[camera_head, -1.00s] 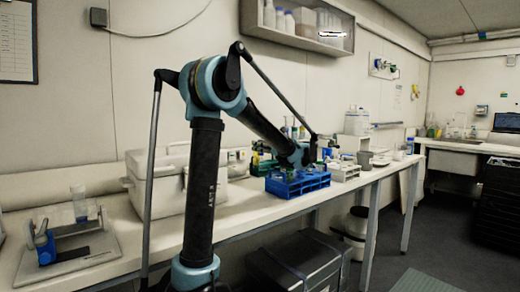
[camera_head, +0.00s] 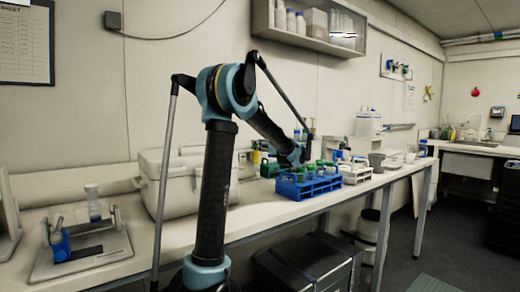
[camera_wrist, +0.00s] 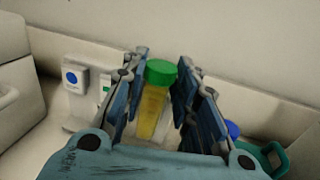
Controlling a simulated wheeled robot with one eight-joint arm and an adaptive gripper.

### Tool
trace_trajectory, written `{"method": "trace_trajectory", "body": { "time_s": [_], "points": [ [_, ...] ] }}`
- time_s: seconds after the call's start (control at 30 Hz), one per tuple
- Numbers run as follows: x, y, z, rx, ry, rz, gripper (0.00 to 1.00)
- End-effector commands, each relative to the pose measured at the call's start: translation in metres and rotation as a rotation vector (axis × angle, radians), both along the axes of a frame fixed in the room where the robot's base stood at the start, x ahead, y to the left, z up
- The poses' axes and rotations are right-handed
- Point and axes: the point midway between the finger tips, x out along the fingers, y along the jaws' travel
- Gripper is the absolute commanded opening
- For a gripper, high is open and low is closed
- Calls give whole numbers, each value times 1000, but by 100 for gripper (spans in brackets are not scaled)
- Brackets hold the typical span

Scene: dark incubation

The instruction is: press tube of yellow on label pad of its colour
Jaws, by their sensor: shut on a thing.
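My gripper (camera_wrist: 157,100) is shut on the tube of yellow (camera_wrist: 150,112), which has a green cap (camera_wrist: 161,72) and stands nearly upright between the fingers. In the wrist view, a white unit with a round blue pad (camera_wrist: 72,78) is left of the gripper. A second white unit with a green mark (camera_wrist: 105,88) is beside it, partly hidden by the left finger. I cannot make out a yellow pad. In the head view, my gripper (camera_head: 296,158) is over the bench, behind the blue rack, and the held tube is not clear there.
The blue rack (camera_head: 308,188) holds several green-capped tubes. A white rack (camera_head: 355,175) is right of it. A large white cooler box (camera_head: 180,190) stands left on the bench. In the wrist view, a green item (camera_wrist: 268,158) lies at lower right, and the wall is close behind.

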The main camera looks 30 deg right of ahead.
Motion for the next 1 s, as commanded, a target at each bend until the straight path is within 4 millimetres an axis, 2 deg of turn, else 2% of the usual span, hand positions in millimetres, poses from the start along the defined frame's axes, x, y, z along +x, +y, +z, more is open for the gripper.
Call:
{"method": "trace_trajectory", "body": {
  "time_s": [1.0],
  "points": [
    [10, 0, 0, 0, 0, 0, 0]
  ]
}}
